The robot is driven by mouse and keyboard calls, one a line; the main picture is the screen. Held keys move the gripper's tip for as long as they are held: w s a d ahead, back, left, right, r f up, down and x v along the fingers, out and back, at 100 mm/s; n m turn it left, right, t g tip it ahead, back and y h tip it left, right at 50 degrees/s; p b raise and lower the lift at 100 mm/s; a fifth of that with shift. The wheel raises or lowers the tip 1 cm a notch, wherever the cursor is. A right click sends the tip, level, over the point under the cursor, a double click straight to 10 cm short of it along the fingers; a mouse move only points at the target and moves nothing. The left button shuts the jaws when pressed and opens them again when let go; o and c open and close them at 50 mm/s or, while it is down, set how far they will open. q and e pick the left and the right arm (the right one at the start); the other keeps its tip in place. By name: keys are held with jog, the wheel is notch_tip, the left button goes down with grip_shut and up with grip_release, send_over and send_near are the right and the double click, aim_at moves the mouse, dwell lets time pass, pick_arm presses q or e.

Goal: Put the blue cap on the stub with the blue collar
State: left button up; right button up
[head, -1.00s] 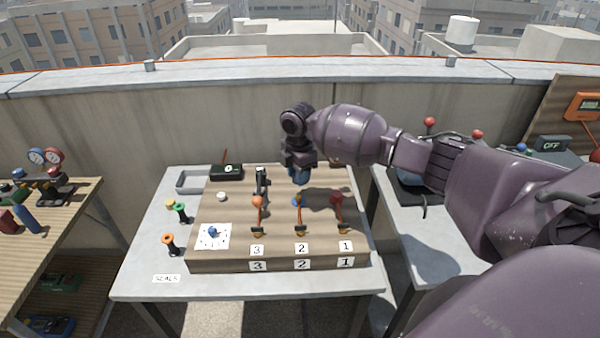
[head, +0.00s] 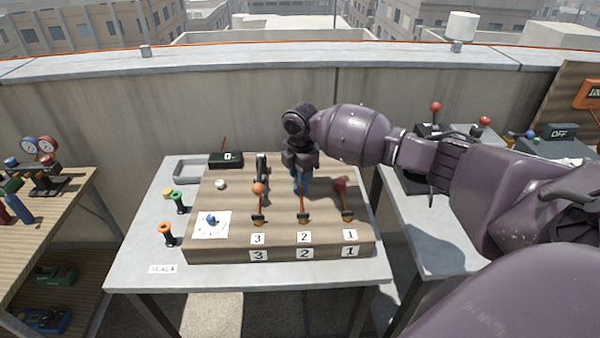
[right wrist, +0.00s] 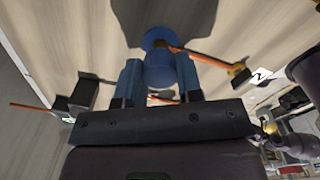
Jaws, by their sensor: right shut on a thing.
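My right gripper (head: 303,184) is shut on the blue cap (right wrist: 160,72), a short blue cylinder between its two fingers in the right wrist view. The gripper points down over position 2 of the wooden board. Just beyond the cap in the right wrist view is a round blue collar (right wrist: 154,38), with an orange rod running from it toward the number 2 label. The stub itself is hidden by the cap, and I cannot tell whether the cap touches it. My left gripper is not in view.
An orange-topped fitting (head: 258,188) at position 3 and a red-topped one (head: 340,184) at position 1 flank the gripper. A blue knob (head: 211,219) sits on a white card. Colored spools stand left of the board (head: 216,252). A grey tray (head: 188,171) is at the back left.

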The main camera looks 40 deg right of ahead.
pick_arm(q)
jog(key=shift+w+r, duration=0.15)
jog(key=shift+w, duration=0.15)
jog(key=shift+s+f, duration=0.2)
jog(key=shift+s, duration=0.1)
pick_arm(e)
jog(key=shift+f, duration=0.35)
dwell(0.3)
jog(key=shift+f, duration=0.2)
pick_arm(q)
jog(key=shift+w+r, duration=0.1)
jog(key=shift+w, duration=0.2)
pick_arm(e)
jog(key=shift+f, duration=0.15)
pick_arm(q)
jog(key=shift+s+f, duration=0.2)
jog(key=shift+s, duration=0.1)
pick_arm(e)
jog(key=shift+f, duration=0.2)
dwell(0.4)
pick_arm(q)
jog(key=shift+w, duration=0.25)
pick_arm(e)
jog(key=shift+f, duration=0.45)
dwell(0.4)
